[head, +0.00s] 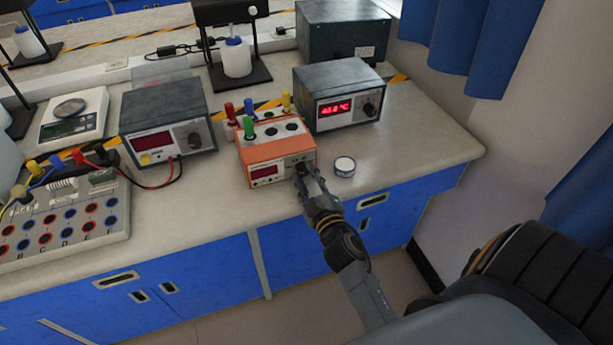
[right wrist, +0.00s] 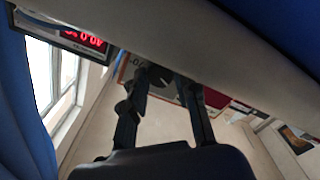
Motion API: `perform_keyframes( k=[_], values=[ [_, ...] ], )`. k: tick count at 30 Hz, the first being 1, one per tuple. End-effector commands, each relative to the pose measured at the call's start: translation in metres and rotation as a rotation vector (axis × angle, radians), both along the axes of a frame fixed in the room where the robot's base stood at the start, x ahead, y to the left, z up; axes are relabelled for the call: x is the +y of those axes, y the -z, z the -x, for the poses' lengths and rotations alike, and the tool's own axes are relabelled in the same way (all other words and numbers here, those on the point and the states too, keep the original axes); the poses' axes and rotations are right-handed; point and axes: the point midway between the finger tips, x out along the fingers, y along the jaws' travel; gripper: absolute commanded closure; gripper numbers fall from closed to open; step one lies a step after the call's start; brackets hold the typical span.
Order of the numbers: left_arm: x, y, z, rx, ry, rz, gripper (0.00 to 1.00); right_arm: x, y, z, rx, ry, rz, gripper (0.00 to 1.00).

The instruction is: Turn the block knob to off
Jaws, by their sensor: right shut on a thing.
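The orange block unit (head: 277,152) stands near the bench's front edge, with colored tubes in its top and a dark display at the left of its front. Its knob is at the right of that front face and is mostly hidden by my right gripper (head: 304,176). In the right wrist view the fingers of my right gripper (right wrist: 163,82) close around the dark round knob (right wrist: 158,74). The knob's pointer and marks cannot be read. My left gripper is in neither view.
A grey unit (head: 338,94) behind right shows a lit red 40.0 °C. A small round tin (head: 344,166) lies just right of my gripper. A meter (head: 167,120), a scale (head: 73,117) and a socket board (head: 68,223) stand to the left. Blue drawers (head: 200,280) are below.

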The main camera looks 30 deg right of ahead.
Motion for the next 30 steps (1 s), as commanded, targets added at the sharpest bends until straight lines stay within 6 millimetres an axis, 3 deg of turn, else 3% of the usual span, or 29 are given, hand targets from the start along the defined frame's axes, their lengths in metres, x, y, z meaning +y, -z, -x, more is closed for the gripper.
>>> perform_keyframes(
  k=[12,30],
  values=[
    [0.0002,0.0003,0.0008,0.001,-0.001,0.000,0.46,-0.0001,-0.0008,-0.0003,0.048,0.000,0.206,1.00],
    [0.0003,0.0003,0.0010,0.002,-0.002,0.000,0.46,-0.0001,-0.0011,-0.0004,0.056,-0.001,0.243,1.00]
  ],
)
